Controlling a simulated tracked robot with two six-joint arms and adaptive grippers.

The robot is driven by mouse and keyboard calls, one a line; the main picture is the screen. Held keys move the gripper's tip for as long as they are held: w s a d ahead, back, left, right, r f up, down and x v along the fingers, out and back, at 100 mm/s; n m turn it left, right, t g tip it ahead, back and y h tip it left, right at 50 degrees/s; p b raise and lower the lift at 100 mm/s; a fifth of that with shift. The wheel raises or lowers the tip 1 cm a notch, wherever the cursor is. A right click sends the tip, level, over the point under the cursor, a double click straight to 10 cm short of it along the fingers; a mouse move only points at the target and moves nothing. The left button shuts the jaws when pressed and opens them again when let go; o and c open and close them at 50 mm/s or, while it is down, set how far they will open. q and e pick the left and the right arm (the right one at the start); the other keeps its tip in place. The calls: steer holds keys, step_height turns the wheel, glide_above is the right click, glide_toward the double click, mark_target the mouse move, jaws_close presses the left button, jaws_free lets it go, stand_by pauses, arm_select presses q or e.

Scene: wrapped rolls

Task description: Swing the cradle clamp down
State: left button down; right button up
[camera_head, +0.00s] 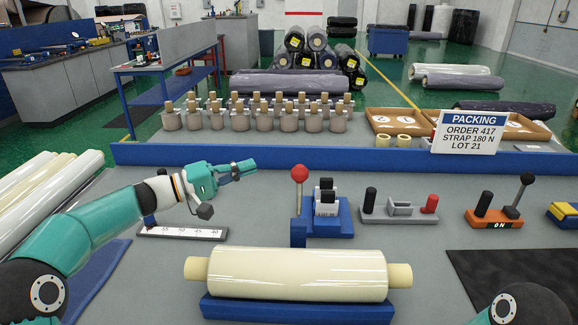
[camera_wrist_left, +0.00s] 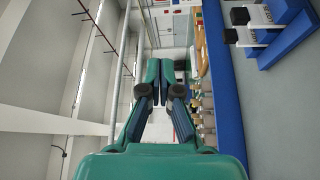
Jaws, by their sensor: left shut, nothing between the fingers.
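A cream wrapped roll (camera_head: 297,274) with core ends showing at both sides lies in a blue cradle (camera_head: 298,311) at the front of the bench. Behind it stands a lever with a red ball (camera_head: 299,173), upright on the left side of a blue block; I take it for the cradle clamp. My left gripper (camera_head: 252,168) is shut and empty, in the air left of the red ball and apart from it. In the left wrist view its fingers (camera_wrist_left: 164,82) are together with nothing between them. Only part of my right arm shows at the lower right; its gripper is out of view.
The blue block (camera_head: 340,227) holds black-topped white pieces. Right of it stand a grey fixture (camera_head: 398,214) and an orange box with a black-knobbed lever (camera_head: 497,218). A scale strip (camera_head: 182,233) lies left. A blue rail (camera_head: 220,157) runs behind.

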mark_target(299, 192)
arm_select(q)
steer(key=shift+w+d, duration=0.1)
steer(key=d+p, duration=0.3)
steer(key=d, duration=0.6)
steer(key=shift+w+d, duration=0.15)
steer(key=shift+w, duration=0.15)
